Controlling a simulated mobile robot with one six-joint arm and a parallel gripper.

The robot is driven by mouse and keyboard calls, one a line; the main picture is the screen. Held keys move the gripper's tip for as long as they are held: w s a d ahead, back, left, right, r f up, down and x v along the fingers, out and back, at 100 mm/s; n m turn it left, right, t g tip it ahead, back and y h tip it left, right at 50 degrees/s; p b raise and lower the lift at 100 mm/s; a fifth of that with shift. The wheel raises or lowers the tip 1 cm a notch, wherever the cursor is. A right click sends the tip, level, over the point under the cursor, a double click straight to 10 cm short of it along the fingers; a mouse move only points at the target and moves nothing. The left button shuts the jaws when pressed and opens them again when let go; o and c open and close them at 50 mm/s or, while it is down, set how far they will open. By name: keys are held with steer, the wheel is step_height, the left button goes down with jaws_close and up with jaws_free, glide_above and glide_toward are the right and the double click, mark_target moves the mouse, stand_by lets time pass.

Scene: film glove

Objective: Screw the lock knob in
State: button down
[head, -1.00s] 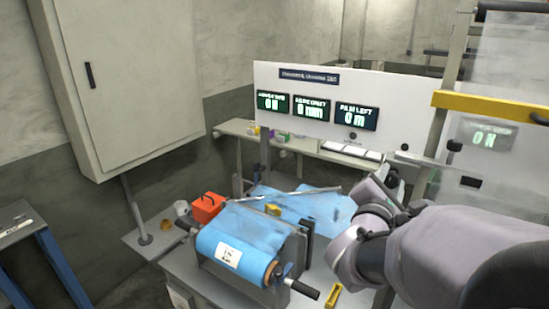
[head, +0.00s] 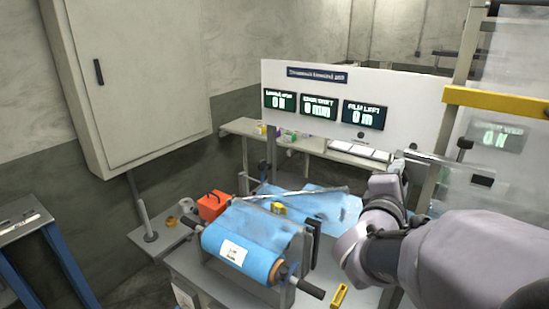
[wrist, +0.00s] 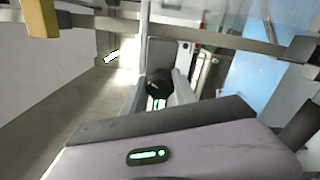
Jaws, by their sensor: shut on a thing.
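A round black lock knob (wrist: 159,80) sits between the two grey fingers of my gripper (wrist: 160,92) in the wrist view. The fingers are shut on its sides. Just beyond it is a grey metal plate or bracket; I cannot tell whether the knob is seated in it. In the head view my gripper (head: 398,168) is at the right end of the bench, beside the white display panel (head: 335,108). The knob cannot be made out there.
A blue film roll (head: 240,252) with a black-handled crank (head: 308,288) stands at the front of the bench. Blue film stretches behind it under a metal bar. An orange box (head: 212,205) is at left. A yellow beam (head: 500,102) and clear guard stand at right.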

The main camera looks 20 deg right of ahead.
steer(key=m+b, duration=0.1)
steer(key=m, duration=0.2)
steer(key=shift+m, duration=0.4)
steer(key=m+b, duration=0.1)
steer(key=m, duration=0.2)
steer(key=shift+m+b, duration=0.3)
steer(key=m+b, duration=0.2)
steer(key=m, duration=0.4)
steer(key=shift+b, duration=0.35)
steer(key=m+b, duration=0.3)
steer(key=m, duration=0.4)
steer(key=shift+m, duration=0.3)
steer(key=m+b, duration=0.3)
steer(key=m, duration=0.3)
steer(key=shift+f, duration=0.1)
steer(key=m+b, duration=0.3)
steer(key=m, duration=0.3)
steer(key=shift+m, duration=0.3)
steer(key=m+b, duration=0.2)
steer(key=m, duration=1.1)
steer(key=shift+m, duration=0.3)
steer(key=m, duration=0.6)
steer(key=shift+m, duration=0.3)
